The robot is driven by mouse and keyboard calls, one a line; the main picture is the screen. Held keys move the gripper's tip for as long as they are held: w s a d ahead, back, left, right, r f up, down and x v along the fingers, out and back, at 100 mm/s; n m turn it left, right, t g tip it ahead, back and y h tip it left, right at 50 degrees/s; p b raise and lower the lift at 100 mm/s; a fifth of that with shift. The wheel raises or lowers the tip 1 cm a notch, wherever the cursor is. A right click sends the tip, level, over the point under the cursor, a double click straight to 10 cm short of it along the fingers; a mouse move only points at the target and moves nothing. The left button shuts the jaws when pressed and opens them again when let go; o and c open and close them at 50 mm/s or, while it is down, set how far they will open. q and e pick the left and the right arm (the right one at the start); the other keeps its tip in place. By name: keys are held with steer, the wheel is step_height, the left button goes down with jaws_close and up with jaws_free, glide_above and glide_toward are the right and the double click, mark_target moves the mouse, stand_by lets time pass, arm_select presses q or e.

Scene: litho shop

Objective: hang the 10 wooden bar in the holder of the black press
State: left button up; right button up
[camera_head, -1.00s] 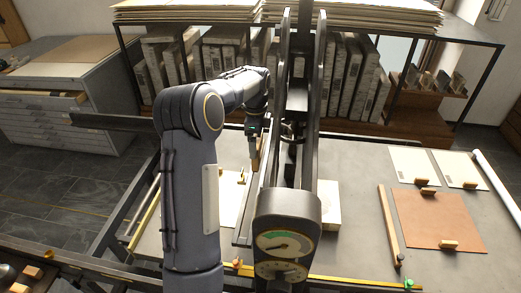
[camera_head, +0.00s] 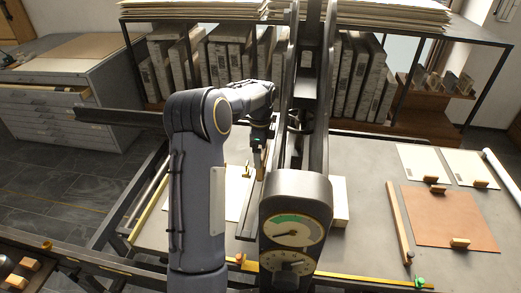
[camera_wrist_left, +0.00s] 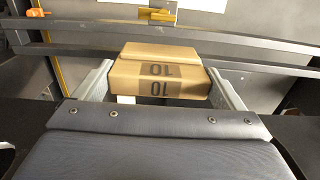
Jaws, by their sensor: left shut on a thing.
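The wooden bar marked 10 (camera_wrist_left: 160,75) is light brown with dark print and sits between the two fingers of my left gripper (camera_wrist_left: 160,88) in the left wrist view. In the head view my left gripper (camera_head: 259,163) reaches down just left of the black press (camera_head: 316,125), and the bar there is mostly hidden. The press has tall dark rails and a gauge head (camera_head: 293,235) at the front. I cannot make out its holder, which the arm and rails may hide. My right gripper is not in view.
The press stands on a grey table (camera_head: 365,200). To its right lie a long wooden strip (camera_head: 399,222), a brown sheet (camera_head: 450,218) and pale sheets (camera_head: 425,163) with small wooden blocks. Dark rails (camera_wrist_left: 60,45) cross behind the bar in the wrist view. A shelf of slabs (camera_head: 360,75) stands behind.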

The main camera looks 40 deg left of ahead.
arm_select(q)
steer(key=shift+f+b, duration=0.45)
steer(key=shift+f, duration=0.35)
steer(key=shift+s+f+b, duration=0.15)
steer(key=shift+f+b, duration=0.4)
steer(key=shift+c, duration=0.8)
steer(key=shift+s+d+f+b, duration=0.1)
steer(key=shift+f+b, duration=0.3)
steer(key=shift+f, duration=0.3)
steer(key=c, duration=0.3)
steer(key=shift+o, duration=0.2)
steer(key=shift+s+f+b, duration=0.15)
steer(key=shift+f+b, duration=0.4)
steer(key=shift+f, duration=0.3)
steer(key=shift+w+f, duration=0.2)
steer(key=shift+f, duration=0.15)
steer(key=shift+c, duration=0.2)
steer(key=o, duration=1.1)
steer(key=shift+w+r, duration=0.1)
steer(key=shift+r, duration=0.1)
